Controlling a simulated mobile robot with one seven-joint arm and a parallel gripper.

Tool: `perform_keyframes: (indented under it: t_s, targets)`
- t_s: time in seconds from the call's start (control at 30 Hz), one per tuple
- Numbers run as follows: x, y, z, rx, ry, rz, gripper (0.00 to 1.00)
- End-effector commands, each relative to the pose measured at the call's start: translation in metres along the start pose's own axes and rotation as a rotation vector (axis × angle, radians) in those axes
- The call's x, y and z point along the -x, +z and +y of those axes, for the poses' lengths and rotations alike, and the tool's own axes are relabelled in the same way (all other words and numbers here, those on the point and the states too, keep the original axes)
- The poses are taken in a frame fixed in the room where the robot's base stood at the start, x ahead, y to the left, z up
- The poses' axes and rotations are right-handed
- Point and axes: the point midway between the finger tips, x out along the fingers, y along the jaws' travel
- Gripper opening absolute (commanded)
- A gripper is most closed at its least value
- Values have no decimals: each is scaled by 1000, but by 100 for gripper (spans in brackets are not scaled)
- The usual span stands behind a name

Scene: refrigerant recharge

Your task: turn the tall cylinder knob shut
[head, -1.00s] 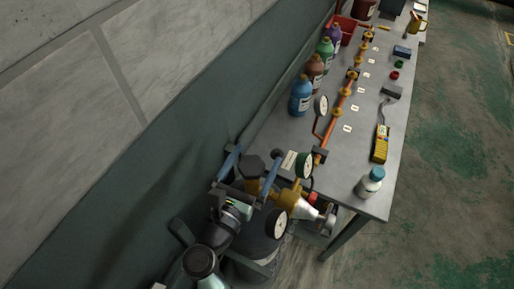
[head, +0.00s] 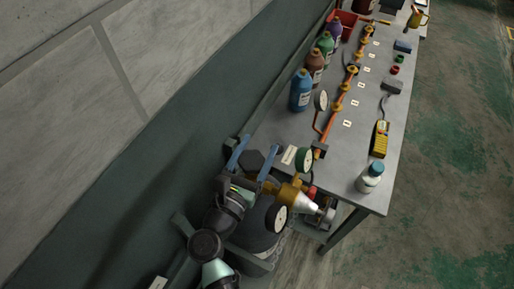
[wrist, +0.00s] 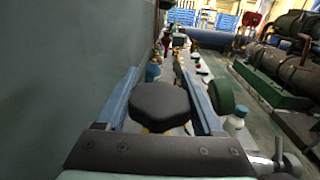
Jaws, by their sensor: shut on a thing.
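The dark, many-sided knob (head: 252,160) sits at the top of the tall cylinder (head: 257,222), which stands at the near end of the bench. My gripper (head: 253,152) has its two blue fingers on either side of the knob and is shut on it. In the wrist view the knob (wrist: 158,103) fills the space between the fingers (wrist: 160,85). The knob's underside and stem are mostly hidden. Part of the cylinder is hidden behind my arm.
Brass fittings (head: 288,192), a white gauge (head: 276,220) and a green-rimmed gauge (head: 304,159) crowd the knob's right side. The bench (head: 345,170) carries bottles, an orange pipe line and a yellow meter (head: 380,140). The wall is close on the left.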

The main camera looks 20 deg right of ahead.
Motion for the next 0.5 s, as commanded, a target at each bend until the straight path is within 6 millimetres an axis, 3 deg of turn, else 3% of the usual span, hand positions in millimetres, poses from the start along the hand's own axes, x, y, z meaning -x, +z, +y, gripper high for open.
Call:
perform_keyframes:
  t_s: [0.27,0.5]
  targets:
    - [0,-2,0,-1,-45,-1,13]
    - [0,-5,-3,-4,-192,-4,13]
